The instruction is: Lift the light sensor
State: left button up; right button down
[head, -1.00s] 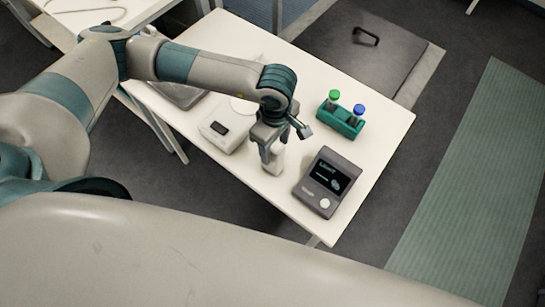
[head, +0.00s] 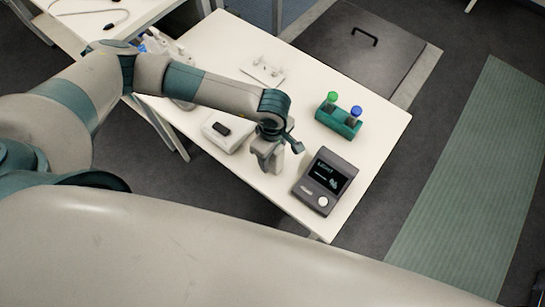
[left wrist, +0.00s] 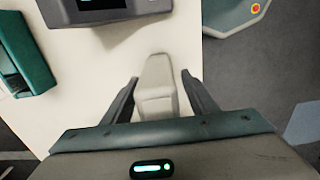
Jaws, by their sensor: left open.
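A pale, whitish block-like object, which I take to be the light sensor (left wrist: 157,92), lies between the two dark fingers of my left gripper (left wrist: 160,78) in the left wrist view. The fingers are open, with a gap on each side of it. In the head view my left gripper (head: 270,166) is low over the near edge of the white table and mostly hides that object. A dark grey meter with a lit screen (head: 325,182) stands just right of the gripper; its edge also shows at the top of the left wrist view (left wrist: 105,14). My right gripper is out of view.
A green rack (head: 338,121) with a green-capped and a blue-capped tube stands behind the meter. A white box with a dark window (head: 224,132) is left of the gripper. A white plate with small knobs (head: 262,70) lies farther back. The table's right end (head: 385,125) is clear.

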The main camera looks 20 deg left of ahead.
pick_arm(q)
jog(key=shift+f, duration=0.4)
jog(key=shift+c, duration=0.7)
jog(key=c, duration=1.2)
jog(key=shift+r, duration=0.2)
jog(key=shift+r+b, duration=0.6)
jog(key=s+d+r+b, duration=0.5)
jog(key=s+d+r, duration=0.1)
jog(key=s+r, duration=0.3)
jog(key=shift+s+d+r+b, duration=0.15)
jog(key=shift+s+r+b, duration=0.15)
jog(key=shift+s, duration=0.1)
